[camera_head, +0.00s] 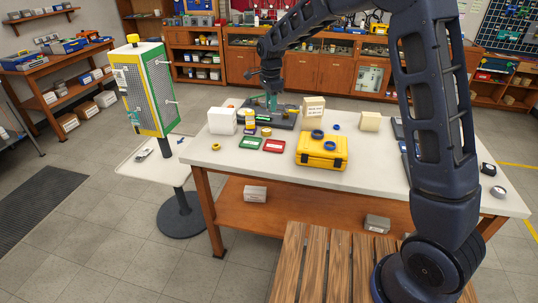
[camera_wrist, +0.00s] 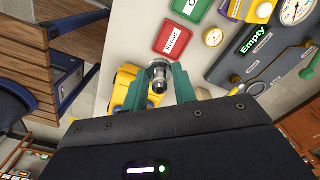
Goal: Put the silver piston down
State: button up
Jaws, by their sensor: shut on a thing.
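The silver piston (camera_wrist: 158,72) is between the teal fingertips of my gripper (camera_wrist: 161,84) in the wrist view. My gripper is shut on it. In the head view my gripper (camera_head: 271,101) is at the far side of the white table, over the dark test fixture, too small there to make out the piston. In the wrist view a red tray marked Repair (camera_wrist: 174,39) and a green tray (camera_wrist: 190,8) lie just beyond the fingertips. They also show in the head view as the red tray (camera_head: 274,146) and the green tray (camera_head: 250,143).
The dark test fixture (camera_wrist: 228,68) has a display reading Empty and a gauge (camera_wrist: 295,11). A yellow case (camera_head: 322,149) with blue rings stands on the white table (camera_head: 240,170). A white box (camera_head: 222,121) is at the left. The table's front left is mostly clear.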

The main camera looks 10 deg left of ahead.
jog(key=s+f+n, duration=0.1)
jog(key=s, duration=0.2)
send_over(268, 156)
notch_tip(268, 156, down, 14)
jog(key=shift+d+f, duration=0.1)
jog(key=shift+f, duration=2.45)
jog(key=shift+f, duration=0.15)
jog(key=o, duration=0.7)
notch_tip(268, 156, up, 12)
jog(key=shift+r, duration=0.15)
